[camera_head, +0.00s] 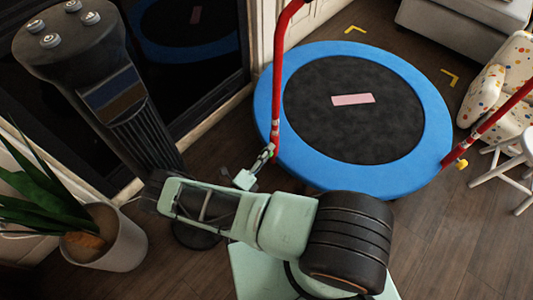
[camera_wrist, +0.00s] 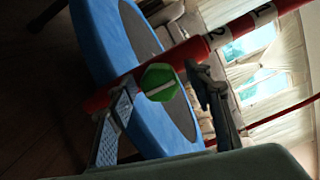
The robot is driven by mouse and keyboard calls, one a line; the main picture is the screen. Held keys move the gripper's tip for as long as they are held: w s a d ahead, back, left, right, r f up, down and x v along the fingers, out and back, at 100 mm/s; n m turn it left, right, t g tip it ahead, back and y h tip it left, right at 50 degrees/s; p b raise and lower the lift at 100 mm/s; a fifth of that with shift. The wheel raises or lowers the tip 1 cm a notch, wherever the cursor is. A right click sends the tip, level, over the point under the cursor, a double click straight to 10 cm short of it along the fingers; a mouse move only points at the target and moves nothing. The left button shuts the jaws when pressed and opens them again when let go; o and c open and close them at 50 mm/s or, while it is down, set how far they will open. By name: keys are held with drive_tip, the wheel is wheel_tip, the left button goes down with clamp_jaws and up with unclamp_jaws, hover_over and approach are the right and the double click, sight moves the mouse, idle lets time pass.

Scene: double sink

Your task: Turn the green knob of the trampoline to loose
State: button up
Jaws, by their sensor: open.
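The trampoline (camera_head: 412,72) has a blue rim and a black mat with a pink patch, and its rim also shows in the wrist view (camera_wrist: 92,40). A red handle post (camera_head: 277,90) rises at its left side and crosses the wrist view (camera_wrist: 245,25) diagonally. The green knob (camera_wrist: 158,82), with a pale stripe across its face, sits on this post. My gripper (camera_wrist: 160,90) is open, with one finger on each side of the knob; contact is unclear. In the head view my gripper (camera_head: 262,163) is at the post's lower end, where I cannot make out the green knob.
A dark tower fan (camera_head: 75,60) and a potted plant (camera_head: 110,240) stand left. A yellow knob (camera_head: 461,163) is on the right red post (camera_head: 495,118). A white stool (camera_head: 508,165) and dotted chair (camera_head: 505,85) are at the right. Floor is bare at the lower right.

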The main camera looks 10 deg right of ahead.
drive_tip(key=v, duration=0.7)
drive_tip(key=shift+s+a, duration=0.15)
drive_tip(key=shift+a, duration=0.05)
drive_tip(key=shift+s, duration=0.1)
idle(0.3)
